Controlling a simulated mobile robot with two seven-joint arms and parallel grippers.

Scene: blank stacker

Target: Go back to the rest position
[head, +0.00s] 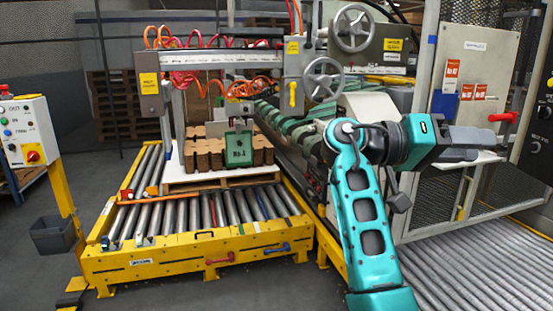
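My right arm rises from the bottom right of the head view, bends at the top and turns its end to the right. My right gripper (470,147) is a dark shape past the teal wrist, in front of the white-framed machine cabinet. It is seen from the side, so I cannot tell whether its fingers are open or shut. I see nothing hanging from it. My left arm and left gripper are not in view.
A yellow-framed roller conveyor (190,259) carries a pallet (220,180) with brown blanks (205,155) and a green block (239,149). A control box (28,130) stands left. Handwheels (352,27) hang above. Another roller bed (470,265) lies right. Dark floor is free at front left.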

